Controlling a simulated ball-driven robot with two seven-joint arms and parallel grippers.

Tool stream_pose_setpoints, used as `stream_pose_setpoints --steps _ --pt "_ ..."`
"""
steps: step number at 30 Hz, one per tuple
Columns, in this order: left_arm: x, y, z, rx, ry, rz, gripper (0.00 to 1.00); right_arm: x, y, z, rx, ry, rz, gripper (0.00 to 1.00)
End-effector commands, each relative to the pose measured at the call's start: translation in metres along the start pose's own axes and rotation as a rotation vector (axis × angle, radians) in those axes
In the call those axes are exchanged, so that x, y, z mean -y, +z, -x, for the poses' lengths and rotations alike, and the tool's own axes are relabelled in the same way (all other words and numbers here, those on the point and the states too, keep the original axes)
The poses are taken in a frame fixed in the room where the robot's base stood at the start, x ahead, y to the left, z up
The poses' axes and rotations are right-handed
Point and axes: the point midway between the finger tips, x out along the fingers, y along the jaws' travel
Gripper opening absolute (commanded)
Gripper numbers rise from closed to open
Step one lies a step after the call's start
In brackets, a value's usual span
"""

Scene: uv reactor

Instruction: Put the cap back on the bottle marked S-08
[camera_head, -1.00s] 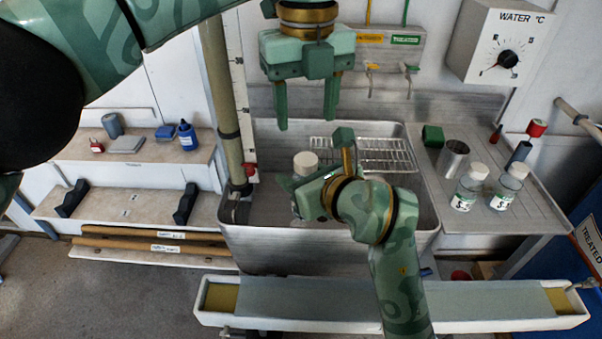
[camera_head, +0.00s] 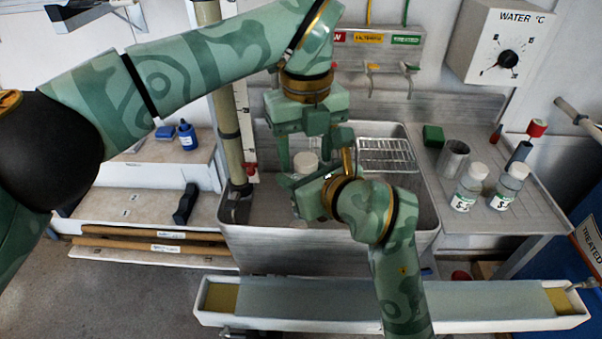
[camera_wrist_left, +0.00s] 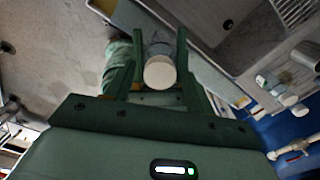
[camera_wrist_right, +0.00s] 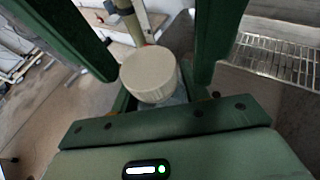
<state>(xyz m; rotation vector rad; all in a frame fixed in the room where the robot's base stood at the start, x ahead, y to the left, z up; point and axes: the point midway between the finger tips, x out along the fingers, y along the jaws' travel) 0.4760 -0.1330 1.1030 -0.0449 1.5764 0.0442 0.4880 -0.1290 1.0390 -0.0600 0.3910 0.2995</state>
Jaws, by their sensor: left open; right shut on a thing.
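A clear bottle (camera_head: 300,208) with a white cap (camera_head: 305,161) on its mouth is over the sink. My right gripper (camera_head: 318,190) is shut on its body. The cap shows from above in the right wrist view (camera_wrist_right: 150,75); whether it is threaded tight I cannot tell. The bottle's label is hidden. My left gripper (camera_head: 310,152) is open, pointing down just above, its fingers on either side of the cap. The left wrist view shows the cap (camera_wrist_left: 160,72) between the fingers, apart from them. Two other capped bottles (camera_head: 466,191) (camera_head: 506,188) stand on the right drainboard, labels only partly legible.
The steel sink (camera_head: 428,205) lies beneath both grippers, with a wire rack (camera_head: 387,155) at its back right. A metal cup (camera_head: 453,160) and green block (camera_head: 433,136) stand on the drainboard. A vertical pipe (camera_head: 228,120) rises left of the sink. A long trough (camera_head: 370,325) runs in front.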

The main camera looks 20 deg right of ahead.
Motion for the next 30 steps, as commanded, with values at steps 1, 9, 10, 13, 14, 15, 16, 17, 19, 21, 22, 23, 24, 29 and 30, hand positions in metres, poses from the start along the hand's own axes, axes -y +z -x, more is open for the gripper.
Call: stream_pose_setpoints --steps 1,9,10,13,14,15,16,17,19,21,22,23,24,29,30 --pt "0.0000 0.0000 -0.0006 0.000 0.000 0.000 0.54 0.0000 0.0005 0.0002 0.001 0.000 0.000 0.00" --pt "0.0001 0.0000 -0.0007 0.001 0.000 -0.001 0.43 0.0000 0.0005 0.0002 0.001 0.000 0.000 0.00" --pt "0.0001 0.0000 -0.0007 0.001 0.000 -0.001 0.35 0.0000 0.0005 0.0002 0.001 0.000 0.000 0.00" --pt "0.0001 0.0000 -0.0006 0.001 0.000 -0.001 0.08 0.0000 0.0005 0.0002 0.001 0.000 0.000 0.00" --pt "0.0001 0.0000 -0.0006 0.001 0.000 -0.001 0.08 0.0000 0.0005 0.0002 0.001 0.000 0.000 0.00" --pt "0.0001 0.0000 -0.0006 0.001 0.000 -0.001 0.07 0.0000 0.0005 0.0002 0.001 0.000 0.000 0.00" --pt "0.0001 0.0000 -0.0006 0.001 0.000 -0.001 0.07 0.0000 0.0005 0.0002 0.001 0.000 0.000 0.00" --pt "0.0002 -0.0001 -0.0006 0.001 0.000 -0.001 0.07 0.0000 0.0005 0.0002 0.001 0.000 0.000 0.00" --pt "0.0002 0.0000 -0.0005 0.001 0.000 -0.003 0.07 0.0000 0.0005 0.0002 0.001 0.000 0.000 0.00" --pt "0.0002 0.0000 -0.0003 0.002 0.000 -0.056 0.07 -0.0001 0.0005 0.0002 0.001 0.000 0.000 0.00" --pt "0.0001 0.0003 -0.0003 0.003 0.000 -0.100 0.07 -0.0001 0.0005 0.0002 0.001 0.000 0.000 0.00" --pt "0.0000 0.0002 -0.0002 0.003 0.001 -0.146 0.07 -0.0001 0.0005 0.0002 0.001 0.000 0.000 0.00" --pt "0.0001 0.0002 0.0000 0.003 0.001 -0.202 0.07 -0.0001 0.0005 0.0002 0.001 0.000 0.000 0.00" --pt "0.0002 -0.0001 -0.0007 0.000 -0.001 -0.279 0.07 -0.0001 0.0005 0.0002 0.001 0.000 0.000 0.00" --pt "0.0002 -0.0001 -0.0008 0.000 -0.001 -0.278 0.07 0.0000 0.0005 0.0002 0.001 0.000 0.000 0.00"
